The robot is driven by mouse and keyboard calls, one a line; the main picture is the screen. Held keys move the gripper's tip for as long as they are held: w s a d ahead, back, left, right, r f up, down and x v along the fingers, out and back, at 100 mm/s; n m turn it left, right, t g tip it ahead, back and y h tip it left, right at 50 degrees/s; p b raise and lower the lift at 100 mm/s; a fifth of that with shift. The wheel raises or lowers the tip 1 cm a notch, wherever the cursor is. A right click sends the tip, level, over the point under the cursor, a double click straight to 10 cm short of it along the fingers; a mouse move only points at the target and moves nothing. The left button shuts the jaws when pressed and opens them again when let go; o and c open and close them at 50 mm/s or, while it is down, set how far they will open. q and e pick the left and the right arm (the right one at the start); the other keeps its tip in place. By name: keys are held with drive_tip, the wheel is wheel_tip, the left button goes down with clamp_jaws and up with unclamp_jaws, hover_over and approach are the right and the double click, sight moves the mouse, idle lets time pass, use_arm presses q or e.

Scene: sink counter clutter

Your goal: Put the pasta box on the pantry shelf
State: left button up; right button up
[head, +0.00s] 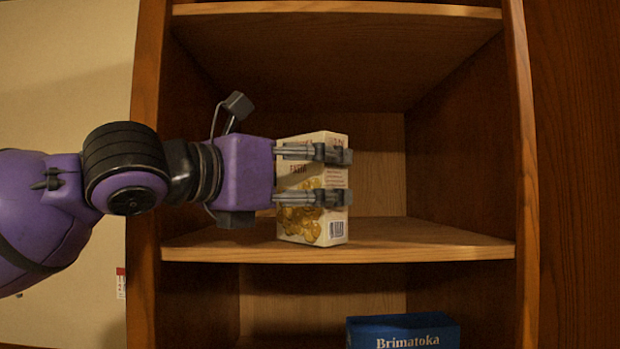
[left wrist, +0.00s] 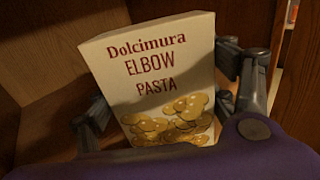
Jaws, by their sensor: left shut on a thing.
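The pasta box (head: 312,230) is cream with pictures of yellow pasta, and it stands upright at the middle shelf of the wooden pantry. Its lower edge is at or just above the shelf board (head: 420,243); I cannot tell if it touches. My left gripper (head: 335,175) comes in from the left and is shut on the box, with fingers across its side. In the left wrist view the box front (left wrist: 155,85) reads "Dolcimura Elbow Pasta", with a finger on each side. My right gripper is not in view.
The middle shelf is bare to the right of the box. A blue box marked "Brimatoka" (head: 403,332) is on the level below. The upper shelf (head: 340,10) is overhead, and the pantry's side posts (head: 527,170) frame the opening.

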use_arm(q)
drive_tip(key=shift+f, duration=0.1)
drive_tip(key=o, duration=1.6)
drive_tip(key=v, duration=1.2)
